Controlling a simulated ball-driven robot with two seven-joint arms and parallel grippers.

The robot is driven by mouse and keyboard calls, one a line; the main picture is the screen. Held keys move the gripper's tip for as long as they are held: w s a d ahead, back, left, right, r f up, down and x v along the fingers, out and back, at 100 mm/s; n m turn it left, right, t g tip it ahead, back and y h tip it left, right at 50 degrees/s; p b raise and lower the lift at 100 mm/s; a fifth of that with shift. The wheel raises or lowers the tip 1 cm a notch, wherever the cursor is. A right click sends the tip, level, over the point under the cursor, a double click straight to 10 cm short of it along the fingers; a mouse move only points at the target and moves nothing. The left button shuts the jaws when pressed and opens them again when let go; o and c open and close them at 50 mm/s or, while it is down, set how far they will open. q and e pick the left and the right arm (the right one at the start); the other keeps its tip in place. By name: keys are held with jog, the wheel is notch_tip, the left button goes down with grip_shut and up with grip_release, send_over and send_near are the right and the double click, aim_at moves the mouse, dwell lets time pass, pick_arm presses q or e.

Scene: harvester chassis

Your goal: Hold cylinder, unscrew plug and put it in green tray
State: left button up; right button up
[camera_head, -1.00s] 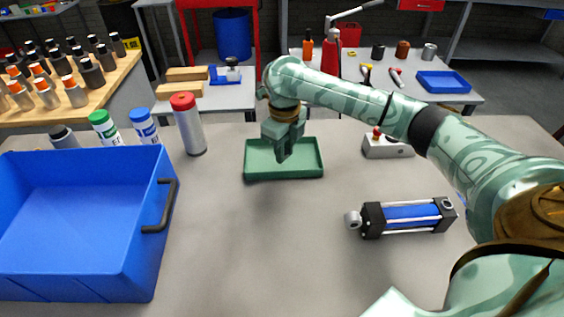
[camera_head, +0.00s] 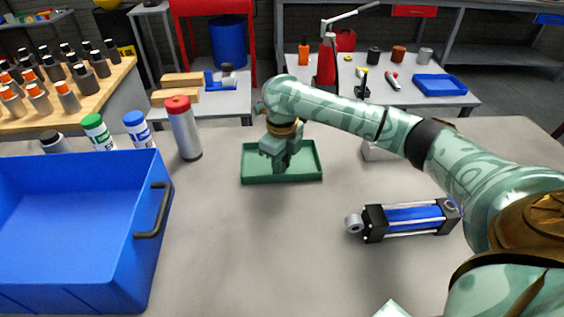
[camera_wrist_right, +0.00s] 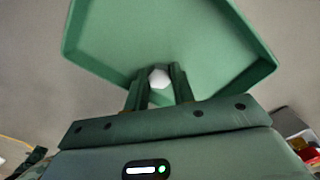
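The blue cylinder (camera_head: 414,218) with black end blocks lies on the table at the right in the head view, with no gripper on it. The green tray (camera_head: 307,176) stands left of it. My right gripper (camera_head: 283,166) points down over the tray, its fingertips low, near the tray floor. In the right wrist view, a small white hexagonal plug (camera_wrist_right: 158,78) sits between the fingertips of my right gripper (camera_wrist_right: 159,76), which look closed on it. The tray (camera_wrist_right: 205,45) lies behind it. Whether the plug touches the tray floor cannot be told. My left gripper is not in view.
A large blue bin (camera_head: 75,285) stands at the left. Several bottles and a grey can with a red cap (camera_head: 184,130) stand behind it. A grey box (camera_head: 378,151) is partly hidden behind my right arm.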

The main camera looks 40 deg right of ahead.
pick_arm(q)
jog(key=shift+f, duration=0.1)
pick_arm(e)
jog(key=shift+s+a+f, duration=0.15)
jog(key=shift+s+f, duration=0.1)
jog(key=shift+f, duration=0.4)
jog(key=shift+r, duration=0.25)
pick_arm(q)
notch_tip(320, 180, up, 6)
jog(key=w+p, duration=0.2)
jog(key=p, duration=0.4)
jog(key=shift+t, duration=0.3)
pick_arm(e)
notch_tip(320, 180, up, 13)
jog(key=shift+w, duration=0.25)
